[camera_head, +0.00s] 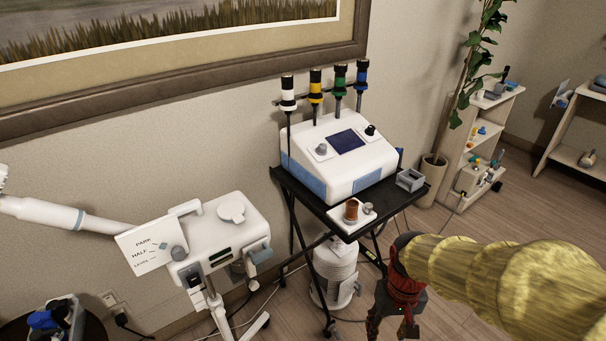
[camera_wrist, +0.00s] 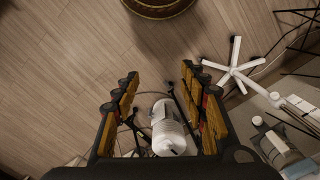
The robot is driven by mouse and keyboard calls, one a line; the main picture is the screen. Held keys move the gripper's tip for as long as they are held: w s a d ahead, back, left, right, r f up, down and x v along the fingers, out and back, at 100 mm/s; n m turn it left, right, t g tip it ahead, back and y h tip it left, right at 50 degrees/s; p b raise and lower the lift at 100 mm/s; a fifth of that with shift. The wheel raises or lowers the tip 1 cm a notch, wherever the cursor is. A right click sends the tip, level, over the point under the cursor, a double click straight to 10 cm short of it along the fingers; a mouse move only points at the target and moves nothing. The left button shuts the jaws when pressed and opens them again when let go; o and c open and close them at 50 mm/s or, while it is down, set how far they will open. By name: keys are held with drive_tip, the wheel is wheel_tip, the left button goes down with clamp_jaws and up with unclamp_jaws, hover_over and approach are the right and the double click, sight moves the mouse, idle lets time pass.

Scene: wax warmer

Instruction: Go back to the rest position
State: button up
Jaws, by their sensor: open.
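My gripper (camera_head: 393,322) hangs at the lower right of the head view, in front of the black cart and below its top, with its fingers pointing down. In the wrist view my gripper (camera_wrist: 160,88) has its two finger rows wide apart, with nothing held between them. A white cylindrical object (camera_wrist: 168,130) shows between the fingers, apparently beyond them. My arm in a yellow sleeve reaches in from the right.
The black cart (camera_head: 319,207) carries a white console (camera_head: 335,160), a small brown jar (camera_head: 351,210) and a grey box (camera_head: 410,180). A white device with a marked card (camera_head: 153,250) stands left. A potted plant (camera_head: 432,172) and shelf (camera_head: 480,135) stand behind. Wooden floor (camera_wrist: 60,70) is open left in the wrist view.

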drive_tip(key=s+r+t+p, duration=0.1)
drive_tip(key=s+r+t, duration=0.2)
drive_tip(key=r, duration=0.7)
drive_tip(key=s+r+t+p, duration=0.1)
drive_tip(key=s+r+t, duration=0.2)
drive_tip(key=r, duration=0.7)
drive_tip(key=shift+s+a+p, duration=0.15)
drive_tip(key=shift+s+p, duration=0.1)
drive_tip(key=shift+p, duration=0.05)
